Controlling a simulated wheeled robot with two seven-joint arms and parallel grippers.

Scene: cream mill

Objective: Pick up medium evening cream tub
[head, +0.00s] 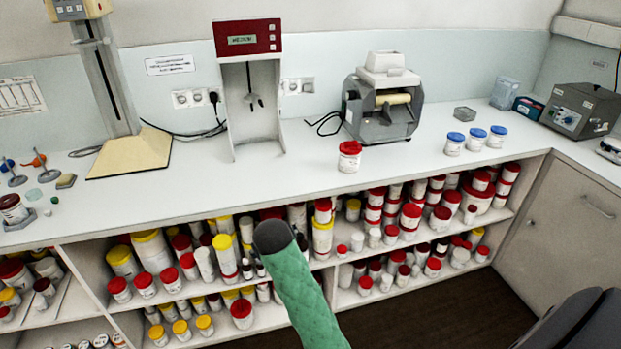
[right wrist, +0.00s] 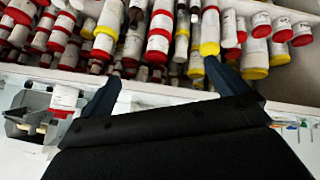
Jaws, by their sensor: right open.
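I cannot read any label, so I cannot tell which tub is the medium evening cream. One white tub with a red lid (head: 349,160) stands upright alone near the counter's front edge. It also shows upside down in the right wrist view (right wrist: 64,98), left of the fingers. Many red- and yellow-lidded tubs fill the shelves below. My right gripper (right wrist: 161,69) is open and nothing shows held in it. Its fingers point toward the shelf tubs; a yellow-lidded tub (right wrist: 209,32) appears behind the right finger. In the head view my arm hides the fingers. My left gripper is not in view.
A mill (head: 384,105) and a red-topped mixer stand (head: 249,85) are at the back of the counter (head: 290,175). Several blue-lidded tubs (head: 477,137) stand to the right. A tall stand with a yellow base (head: 130,155) is at left. The counter's front middle is mostly clear.

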